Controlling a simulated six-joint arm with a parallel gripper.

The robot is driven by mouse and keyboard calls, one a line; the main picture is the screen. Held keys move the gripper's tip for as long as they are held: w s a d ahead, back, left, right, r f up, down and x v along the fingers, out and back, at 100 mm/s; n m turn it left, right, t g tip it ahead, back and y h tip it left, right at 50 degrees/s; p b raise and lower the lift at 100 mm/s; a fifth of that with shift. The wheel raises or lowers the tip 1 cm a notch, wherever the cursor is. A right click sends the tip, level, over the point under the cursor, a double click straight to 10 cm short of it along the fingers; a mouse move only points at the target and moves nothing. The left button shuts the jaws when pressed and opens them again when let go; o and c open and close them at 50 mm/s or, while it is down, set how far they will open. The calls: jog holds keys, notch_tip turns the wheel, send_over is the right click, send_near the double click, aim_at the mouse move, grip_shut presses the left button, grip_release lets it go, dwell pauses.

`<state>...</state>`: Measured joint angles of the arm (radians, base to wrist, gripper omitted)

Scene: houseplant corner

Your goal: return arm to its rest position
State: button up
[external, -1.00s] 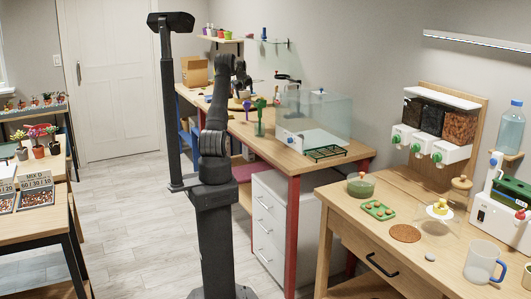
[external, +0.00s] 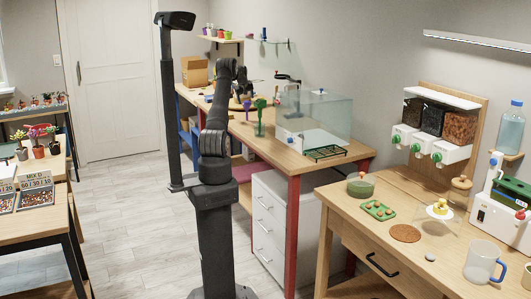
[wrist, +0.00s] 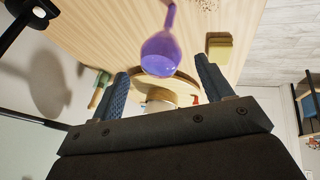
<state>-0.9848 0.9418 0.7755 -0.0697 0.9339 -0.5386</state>
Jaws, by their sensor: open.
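My gripper (wrist: 161,66) is open in the wrist view, with its two dark ridged fingers spread and nothing held between them. Beyond the fingertips lies the wooden bench top (wrist: 110,35). A purple round-bowled tool with a stem (wrist: 160,55) shows between the fingers, apart from them as far as I can tell. In the external view my arm stands upright on its column and bends over at the top toward the bench (external: 228,130).
A green tool (external: 260,112) stands upright on the bench near a clear tank (external: 325,115). In the wrist view a round wooden piece (wrist: 165,92) and a yellowish block (wrist: 219,48) lie close by. A front workbench (external: 345,205) stands at right.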

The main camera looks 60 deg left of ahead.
aim_at(246, 101)
jog(key=x, duration=0.6)
jog(key=shift+w+a+r, duration=0.15)
jog(key=shift+r, duration=1.45)
